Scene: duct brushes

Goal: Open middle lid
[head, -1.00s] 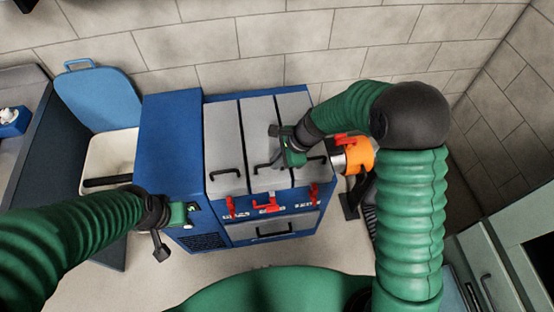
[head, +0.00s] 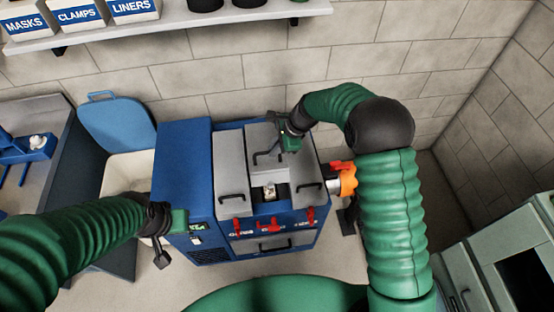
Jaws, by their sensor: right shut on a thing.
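A blue cabinet (head: 181,170) has three grey lids on top. The middle lid (head: 262,137) is tilted up at its front, with a dark handle on it. Below it is an opening with a small pale object (head: 269,191) inside. The left lid (head: 230,165) and right lid (head: 305,170) lie down flat. My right gripper (head: 284,147) is at the raised middle lid and shut on its handle; the fingertips are partly hidden. My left gripper (head: 166,236) hangs at the cabinet's left front, apart from the lids; its jaws do not show clearly.
Red latches (head: 274,226) line the cabinet front above a drawer (head: 262,245). An orange-ended silver cylinder (head: 343,181) is at the right side. A pale bin with a raised blue lid (head: 116,127) stands left. A shelf (head: 180,26) with labelled boxes hangs on the back wall.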

